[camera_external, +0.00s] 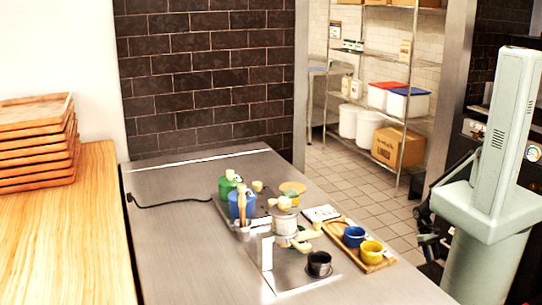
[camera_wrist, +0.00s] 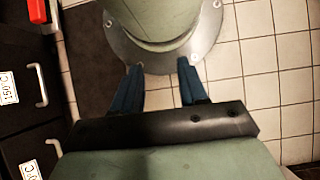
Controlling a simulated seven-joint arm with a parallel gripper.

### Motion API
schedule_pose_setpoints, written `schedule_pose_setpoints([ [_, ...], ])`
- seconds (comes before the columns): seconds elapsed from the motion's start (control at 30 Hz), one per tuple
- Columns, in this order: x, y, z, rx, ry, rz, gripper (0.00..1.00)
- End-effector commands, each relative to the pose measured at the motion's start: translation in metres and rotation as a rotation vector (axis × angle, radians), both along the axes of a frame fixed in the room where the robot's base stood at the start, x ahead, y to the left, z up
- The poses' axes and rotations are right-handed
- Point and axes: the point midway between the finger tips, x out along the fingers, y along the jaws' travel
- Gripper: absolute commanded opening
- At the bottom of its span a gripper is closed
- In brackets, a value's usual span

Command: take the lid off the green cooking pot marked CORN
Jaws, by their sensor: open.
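A green pot (camera_external: 228,187) stands at the back of a group of cookware on the steel counter in the external view. It has a pale knob or handle on top. I cannot read any marking on it at this size. A blue pot (camera_external: 241,207) stands just in front and partly hides it. My gripper (camera_wrist: 160,80) is open and empty in the wrist view, its two blue fingers apart above the tiled floor beside my base. It is well away from the pots, to their right.
A pale pot (camera_external: 285,222), a dark cup (camera_external: 319,264) and a wooden tray (camera_external: 376,260) with a blue bowl (camera_external: 354,237) and a yellow bowl (camera_external: 372,252) crowd the counter's right side. The steel counter (camera_external: 185,250) is clear at the left front. Stacked wooden trays (camera_external: 38,140) stand far left.

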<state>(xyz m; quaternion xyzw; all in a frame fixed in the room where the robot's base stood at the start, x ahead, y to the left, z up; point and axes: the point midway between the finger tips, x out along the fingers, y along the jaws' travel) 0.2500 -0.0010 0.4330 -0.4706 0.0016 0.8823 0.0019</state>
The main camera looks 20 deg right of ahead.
Motion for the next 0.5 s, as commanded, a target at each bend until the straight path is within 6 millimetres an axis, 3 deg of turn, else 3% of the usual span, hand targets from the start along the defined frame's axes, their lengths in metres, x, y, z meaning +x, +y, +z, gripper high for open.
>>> schedule_pose_setpoints([
  [0.17, 0.0000, 0.0000, 0.0000, 0.000, 0.000, 0.000, 0.54],
  [0.5, 0.0096, 0.0025, 0.0003, 0.002, -0.007, 0.018, 0.54],
])
